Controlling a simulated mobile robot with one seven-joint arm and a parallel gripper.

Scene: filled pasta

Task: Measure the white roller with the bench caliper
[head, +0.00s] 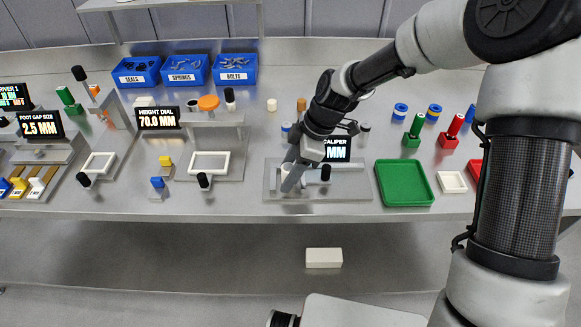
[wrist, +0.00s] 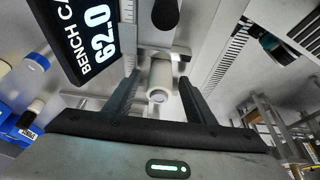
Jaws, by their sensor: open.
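The bench caliper (head: 350,190) stands on the bench near the front edge, with a grey base and a black knob (head: 326,173). My gripper (head: 288,178) points down over the left part of the caliper. In the wrist view its two fingers (wrist: 158,98) are apart, with the white roller (wrist: 160,78) between them and a visible gap on its right side. The roller's end faces the camera. I cannot tell whether the roller touches the caliper's jaws.
A green tray (head: 404,198) lies right of the caliper, beside a small white tray (head: 452,182). The height dial (head: 160,118) reading 70.0 MM stands to the left. Blue bins (head: 188,70) line the back. A white block (head: 323,258) lies below the bench's front edge.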

